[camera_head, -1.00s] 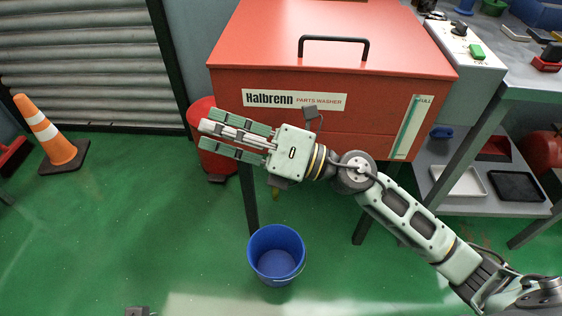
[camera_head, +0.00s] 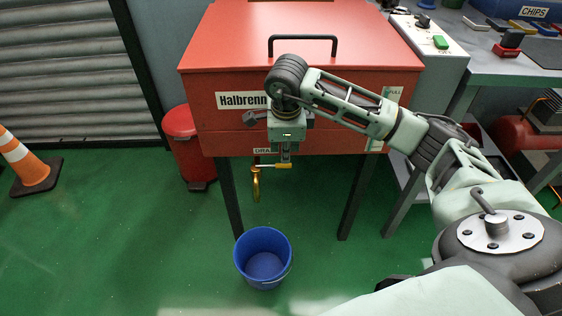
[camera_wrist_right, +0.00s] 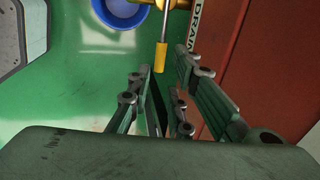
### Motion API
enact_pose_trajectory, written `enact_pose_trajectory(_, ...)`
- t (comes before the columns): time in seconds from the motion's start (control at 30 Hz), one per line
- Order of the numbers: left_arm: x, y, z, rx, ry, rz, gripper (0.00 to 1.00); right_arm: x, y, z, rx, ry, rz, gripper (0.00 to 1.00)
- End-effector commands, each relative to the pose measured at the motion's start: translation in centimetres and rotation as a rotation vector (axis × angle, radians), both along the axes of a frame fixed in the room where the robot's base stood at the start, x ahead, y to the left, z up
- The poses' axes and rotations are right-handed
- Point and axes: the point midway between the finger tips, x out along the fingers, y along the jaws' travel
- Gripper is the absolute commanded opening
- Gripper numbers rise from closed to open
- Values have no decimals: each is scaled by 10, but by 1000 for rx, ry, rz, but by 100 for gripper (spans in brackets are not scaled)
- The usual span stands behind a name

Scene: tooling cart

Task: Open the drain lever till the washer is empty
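The red parts washer (camera_head: 230,125) stands at the back, its level strip (camera_head: 378,135) partly hidden by my right arm. Under its front edge, below a drain label, are a brass drain spout (camera_head: 256,185) and a lever with a yellow end (camera_head: 283,166). My right gripper (camera_head: 285,155) points down in front of the label, at the lever. In the right wrist view, the lever's yellow end (camera_wrist_right: 160,57) lies by the gap between the spread fingers (camera_wrist_right: 164,68); contact is not clear. A blue bucket (camera_head: 263,240) stands below the spout. The left gripper is out of view.
A red bin (camera_head: 188,150) stands left of the washer. The washer's legs (camera_head: 352,200) flank the space under it. A workbench (camera_head: 485,62) is at right, a traffic cone (camera_head: 25,165) at far left. The green floor around the bucket is clear.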

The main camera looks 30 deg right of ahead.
Motion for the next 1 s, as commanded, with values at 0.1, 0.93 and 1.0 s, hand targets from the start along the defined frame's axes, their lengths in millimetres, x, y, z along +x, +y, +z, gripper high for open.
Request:
enact_pose_trajectory(0.1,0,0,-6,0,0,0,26,3,-1,-23,2,3,-1,19)
enact_pose_trajectory(0.93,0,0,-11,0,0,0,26,9,-4,-51,4,0,1,0)
enact_pose_trajectory(1.0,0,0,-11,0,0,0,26,9,-4,-51,4,0,2,0)
